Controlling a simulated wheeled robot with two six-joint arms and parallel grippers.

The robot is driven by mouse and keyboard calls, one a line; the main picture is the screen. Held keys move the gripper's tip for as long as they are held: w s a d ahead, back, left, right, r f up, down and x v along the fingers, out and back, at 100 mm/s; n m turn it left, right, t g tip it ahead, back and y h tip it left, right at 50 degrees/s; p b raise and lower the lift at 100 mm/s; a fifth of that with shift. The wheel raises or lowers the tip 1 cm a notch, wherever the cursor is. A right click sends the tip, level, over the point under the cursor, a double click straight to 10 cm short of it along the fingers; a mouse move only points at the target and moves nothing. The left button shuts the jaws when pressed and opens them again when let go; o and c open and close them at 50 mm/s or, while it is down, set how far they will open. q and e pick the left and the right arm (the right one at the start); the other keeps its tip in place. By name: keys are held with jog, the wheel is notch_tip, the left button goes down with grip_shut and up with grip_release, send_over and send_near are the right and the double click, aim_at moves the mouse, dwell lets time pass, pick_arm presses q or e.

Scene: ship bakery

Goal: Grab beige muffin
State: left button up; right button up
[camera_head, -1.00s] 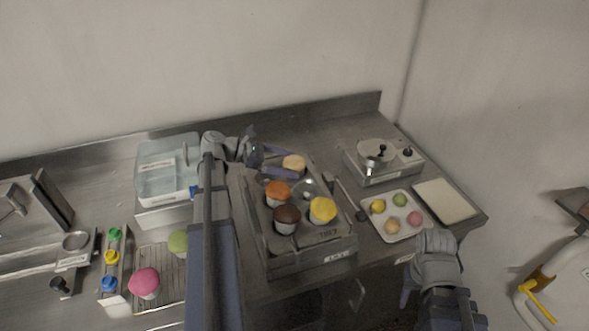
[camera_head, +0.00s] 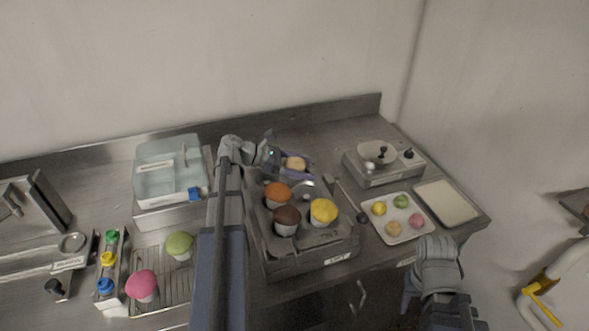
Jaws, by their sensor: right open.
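The beige muffin (camera_head: 295,163) is at the back of the grey muffin tray (camera_head: 312,262). My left gripper (camera_head: 294,164) reaches in from the left, its two bluish fingers on either side of the muffin, one behind it and one in front. Whether the fingers touch it is too small to tell. An orange muffin (camera_head: 277,193), a brown muffin (camera_head: 286,220) and a yellow muffin (camera_head: 323,211) sit in the tray nearer to me. My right gripper (camera_head: 408,292) is low at the right, in front of the counter, away from the muffins; its fingers are mostly hidden.
A white plate (camera_head: 403,231) with several small coloured balls lies right of the tray. At left are a clear bin (camera_head: 170,170) and a wire rack (camera_head: 165,270) with pink and green muffins.

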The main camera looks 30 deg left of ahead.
pick_arm(q)
jog(key=shift+c, duration=1.3)
notch_tip(320, 180, up, 10)
jog(key=p, duration=1)
